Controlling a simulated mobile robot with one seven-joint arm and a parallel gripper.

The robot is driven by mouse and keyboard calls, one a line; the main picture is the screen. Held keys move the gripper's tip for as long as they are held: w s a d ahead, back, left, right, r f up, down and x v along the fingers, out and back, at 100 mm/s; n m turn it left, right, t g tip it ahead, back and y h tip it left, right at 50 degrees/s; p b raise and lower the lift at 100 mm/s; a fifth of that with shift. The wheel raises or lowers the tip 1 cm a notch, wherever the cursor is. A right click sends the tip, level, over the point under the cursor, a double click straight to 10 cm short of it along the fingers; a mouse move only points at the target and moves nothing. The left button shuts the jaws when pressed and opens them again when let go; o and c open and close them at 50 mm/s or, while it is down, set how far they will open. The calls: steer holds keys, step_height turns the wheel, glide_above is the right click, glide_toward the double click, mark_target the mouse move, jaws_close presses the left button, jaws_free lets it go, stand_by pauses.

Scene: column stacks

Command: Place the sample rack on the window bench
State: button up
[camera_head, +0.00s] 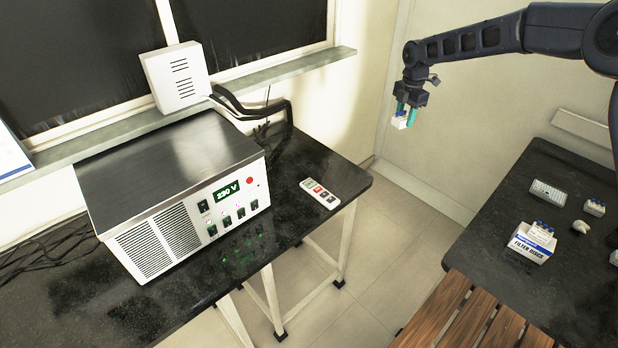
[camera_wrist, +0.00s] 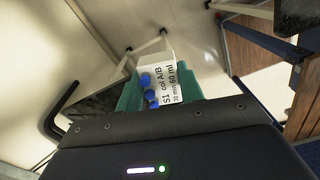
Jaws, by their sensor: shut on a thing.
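The sample rack (camera_head: 399,123) is a small white block with blue caps. In the wrist view its label (camera_wrist: 170,83) reads "S1 col A/B". My gripper (camera_head: 406,112) is shut on the rack with teal fingertips and holds it in the air in front of the pale wall, between the two benches. The window bench (camera_head: 296,162) is the black-topped one at the left, under the window. My gripper is to the right of that bench in the head view, apart from it.
A metal power unit (camera_head: 175,190) reading "230 V" fills much of the window bench. A remote-like handset (camera_head: 320,193) lies near its right end, and cables run behind. The right bench (camera_head: 485,225) bears a "Filter Discs" box (camera_head: 530,245) and several small items.

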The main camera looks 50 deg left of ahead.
mark_target(338, 170)
steer(key=s+a+n, duration=0.3)
steer(key=s+a, duration=1.1)
steer(key=s, duration=0.2)
step_height(338, 170, down, 20)
steer(key=shift+w+d+f, duration=0.1)
steer(key=shift+d+f, duration=0.05)
steer(key=shift+f, duration=0.15)
steer(key=o, duration=1)
step_height(338, 170, up, 12)
